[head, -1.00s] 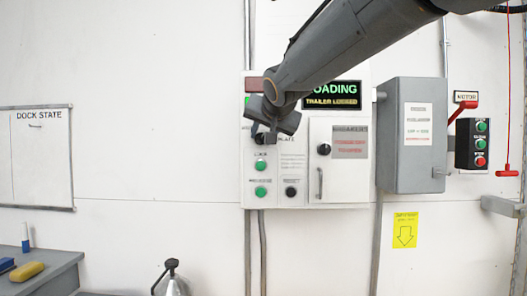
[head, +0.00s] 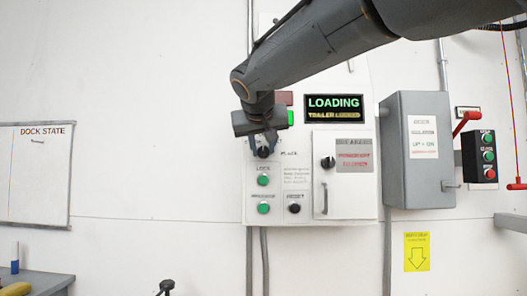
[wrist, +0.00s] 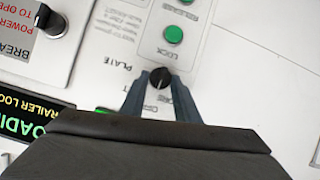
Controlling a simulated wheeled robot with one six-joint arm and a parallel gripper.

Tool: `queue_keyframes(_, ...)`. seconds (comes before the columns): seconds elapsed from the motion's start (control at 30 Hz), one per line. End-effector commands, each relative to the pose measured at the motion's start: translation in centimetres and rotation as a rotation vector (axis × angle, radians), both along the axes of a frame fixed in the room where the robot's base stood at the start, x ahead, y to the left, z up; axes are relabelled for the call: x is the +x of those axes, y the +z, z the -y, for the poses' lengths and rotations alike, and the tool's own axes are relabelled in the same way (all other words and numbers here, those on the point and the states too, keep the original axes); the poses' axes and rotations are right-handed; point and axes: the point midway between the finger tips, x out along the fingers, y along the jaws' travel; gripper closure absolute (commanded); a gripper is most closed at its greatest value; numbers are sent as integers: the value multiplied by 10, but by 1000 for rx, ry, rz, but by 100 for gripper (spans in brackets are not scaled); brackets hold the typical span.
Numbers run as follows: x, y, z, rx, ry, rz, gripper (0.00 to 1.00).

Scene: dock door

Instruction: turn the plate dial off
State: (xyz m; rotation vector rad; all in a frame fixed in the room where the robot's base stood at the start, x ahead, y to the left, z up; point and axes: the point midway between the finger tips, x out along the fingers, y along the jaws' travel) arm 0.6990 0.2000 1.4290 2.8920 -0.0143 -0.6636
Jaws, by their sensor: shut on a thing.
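The plate dial is a small black knob (head: 263,152) on the left part of the white control panel (head: 300,212), above the green buttons. It also shows in the wrist view (wrist: 160,76), where PLATE is printed beside it. My gripper (head: 262,143) reaches the dial from above in the head view. In the wrist view my gripper (wrist: 160,82) has one blue-grey finger on each side of the dial, shut on it. The fingers hide part of the dial's lettering, and I cannot read which mark it points to.
A lit LOADING sign (head: 334,106) is above a panel door with another black knob (head: 328,162). Green buttons (head: 263,180) sit below the dial. A grey box (head: 412,180) with a red lever (head: 465,122) stands at right.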

Motion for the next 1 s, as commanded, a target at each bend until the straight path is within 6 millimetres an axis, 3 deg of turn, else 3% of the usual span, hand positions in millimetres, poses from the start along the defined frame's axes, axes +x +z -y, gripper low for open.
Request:
queue_keyframes(0.53, 0, 1, -1, -24, 2, 0, 94)
queue_keyframes(0.57, 0, 1, -1, -24, 2, 0, 68)
queue_keyframes(0.67, 0, 0, -1, -24, 0, 0, 53)
queue_keyframes(1.0, -3, 2, -1, -24, 1, 1, 53)
